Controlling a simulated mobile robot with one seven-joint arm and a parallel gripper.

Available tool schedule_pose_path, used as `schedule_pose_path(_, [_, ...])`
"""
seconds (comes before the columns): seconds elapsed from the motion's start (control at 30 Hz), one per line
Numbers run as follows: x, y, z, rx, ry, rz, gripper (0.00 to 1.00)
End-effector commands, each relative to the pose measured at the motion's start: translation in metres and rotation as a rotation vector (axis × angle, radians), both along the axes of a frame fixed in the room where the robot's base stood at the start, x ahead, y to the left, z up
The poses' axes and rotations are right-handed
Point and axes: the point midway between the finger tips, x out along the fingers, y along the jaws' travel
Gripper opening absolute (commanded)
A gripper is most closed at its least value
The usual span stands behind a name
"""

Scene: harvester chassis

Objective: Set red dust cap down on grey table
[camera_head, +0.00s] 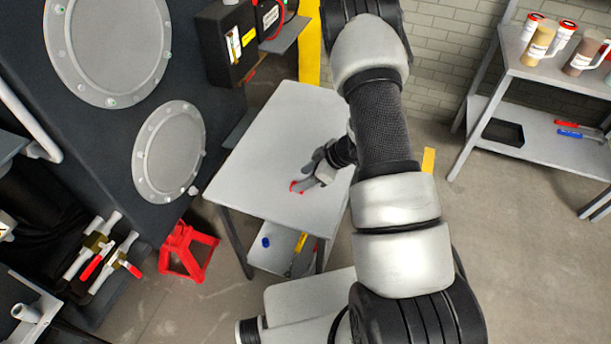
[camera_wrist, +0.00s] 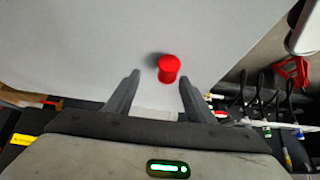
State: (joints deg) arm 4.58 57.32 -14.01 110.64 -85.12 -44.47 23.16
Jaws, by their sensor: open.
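The red dust cap (camera_wrist: 169,68) stands on the grey table (camera_wrist: 75,45) in the wrist view, just ahead of my fingertips and between their lines. My gripper (camera_wrist: 158,82) is open, with one finger on each side and clear space to the cap. In the head view the red dust cap (camera_head: 296,187) shows as a small red spot on the grey table (camera_head: 265,135), partly hidden by my gripper (camera_head: 300,184). The cap casts a small shadow beside it.
A lower shelf under the table holds a blue item (camera_head: 266,242) and a yellow-handled tool (camera_head: 301,241). A red stand (camera_head: 188,252) is on the floor to the left. A rack (camera_head: 540,70) with containers stands at right. Much of the tabletop is clear.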

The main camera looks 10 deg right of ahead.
Motion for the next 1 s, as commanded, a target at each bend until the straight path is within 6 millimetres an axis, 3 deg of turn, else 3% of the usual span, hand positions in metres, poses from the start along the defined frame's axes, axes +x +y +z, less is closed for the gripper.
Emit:
schedule_pose_path(0.17, [-0.003,-0.006,0.010,0.000,-0.002,-0.001,0.50])
schedule_pose_path(0.7, [-0.043,-0.065,0.110,-0.001,-0.003,-0.002,0.50])
schedule_pose_path(1.0, [-0.056,-0.083,0.139,0.000,0.000,-0.001,0.50])
